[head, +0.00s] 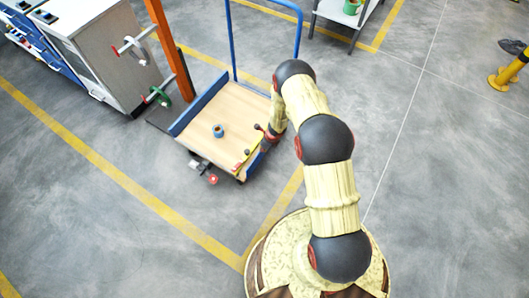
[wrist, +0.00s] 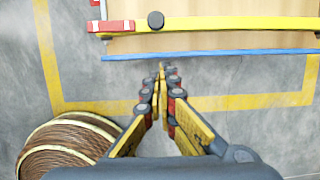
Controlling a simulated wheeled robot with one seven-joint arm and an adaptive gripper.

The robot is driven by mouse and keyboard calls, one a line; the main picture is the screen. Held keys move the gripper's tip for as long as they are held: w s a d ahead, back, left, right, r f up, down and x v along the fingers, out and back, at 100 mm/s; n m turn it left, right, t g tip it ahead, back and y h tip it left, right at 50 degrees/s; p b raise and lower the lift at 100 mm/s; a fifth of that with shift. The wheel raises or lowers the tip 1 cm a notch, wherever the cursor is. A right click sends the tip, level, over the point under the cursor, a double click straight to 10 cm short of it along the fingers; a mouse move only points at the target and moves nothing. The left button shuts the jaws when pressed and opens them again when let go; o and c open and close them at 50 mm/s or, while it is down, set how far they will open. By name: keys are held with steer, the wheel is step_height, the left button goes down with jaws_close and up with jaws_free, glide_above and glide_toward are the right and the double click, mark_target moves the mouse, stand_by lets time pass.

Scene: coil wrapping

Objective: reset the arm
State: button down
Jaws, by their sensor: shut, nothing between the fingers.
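My gripper (wrist: 162,68) is in the middle of the wrist view, with its two yellow, red and black fingers meeting at the tips. It is shut and empty. In the head view my arm rises from my base, bends over at the top and comes down at the right edge of the cart (head: 252,103). The fingers are hard to make out there. In the wrist view the fingertips appear just short of the cart's blue edge (wrist: 210,54), over grey floor; their height is unclear.
A small blue ring (head: 218,131) lies on the cart's wooden deck. A yellow bar (wrist: 220,24) with a black knob (wrist: 155,20) and red end lies along its edge. An orange post (head: 169,48) and a grey cabinet (head: 110,55) stand behind left.

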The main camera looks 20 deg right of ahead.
steer(key=shift+r, duration=0.35)
steer(key=s+a+n+g+y, duration=0.2)
steer(key=s+a+n, duration=0.3)
steer(key=s+n, duration=0.1)
steer(key=s+a+r+n+g+y, duration=0.1)
steer(key=s+a+r+n, duration=0.15)
steer(key=r, duration=0.35)
steer(key=s+a+r+n, duration=0.1)
steer(key=r+n, duration=0.3)
steer(key=r, duration=0.2)
steer(key=s+d+r+n+t+h, duration=0.1)
steer(key=s+r+n, duration=0.4)
steer(key=r, duration=1.3)
steer(key=s+d+r+n+t+h, duration=0.1)
steer(key=s+r+n, duration=0.5)
steer(key=r, duration=1.3)
steer(key=s+r+n+t+h, duration=0.2)
steer(key=s+r+n+t, duration=0.2)
steer(key=s+r, duration=0.7)
step_height(320, 180, up, 8)
steer(key=shift+s+d+f+n+h, duration=0.25)
steer(key=shift+s+d+n+h, duration=0.15)
steer(key=shift+n, duration=0.25)
